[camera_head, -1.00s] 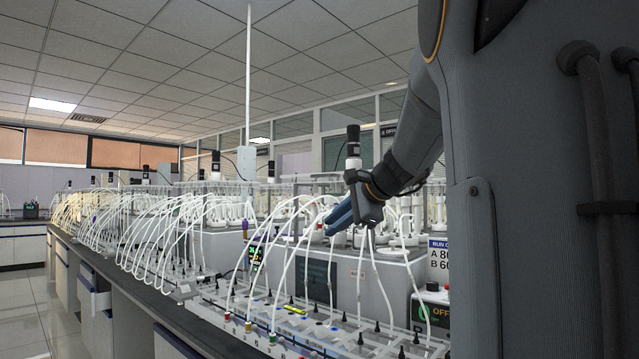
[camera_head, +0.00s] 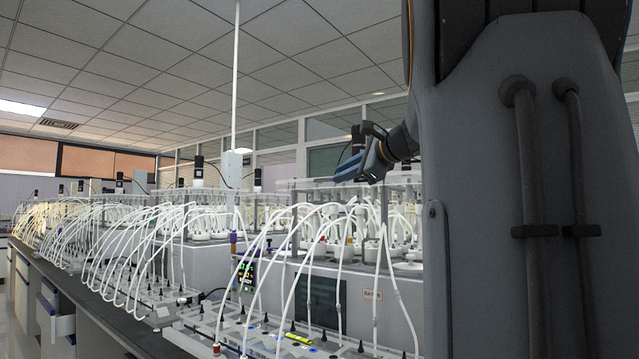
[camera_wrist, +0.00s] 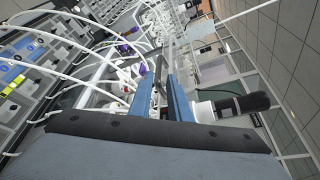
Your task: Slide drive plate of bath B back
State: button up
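My gripper (camera_head: 350,169) is in the air at the top of the nearest bath (camera_head: 268,277), beside a black-topped stirrer motor (camera_head: 358,133). In the wrist view its two blue fingers (camera_wrist: 161,76) are apart with a narrow gap. A grey edge shows beyond the tips; I cannot tell whether it lies between them. A pale flat plate (camera_head: 297,184), apparently the drive plate, lies across the top of this bath, partly hidden by my gripper. The black-and-white motor (camera_wrist: 232,106) stands close right of the fingers in the wrist view. No letter marking bath B is readable.
White tubes (camera_head: 290,240) arch from the bath to a front unit (camera_head: 250,335) with coloured caps. More baths and motors (camera_head: 198,172) run along the bench to the left. A white vertical pole (camera_head: 236,80) rises behind. The aisle at far left looks clear.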

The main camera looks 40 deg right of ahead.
aim_at(329, 179)
jog(key=x, duration=0.7)
jog(key=shift+w+a+p, duration=0.25)
jog(key=shift+p, duration=0.15)
grip_shut()
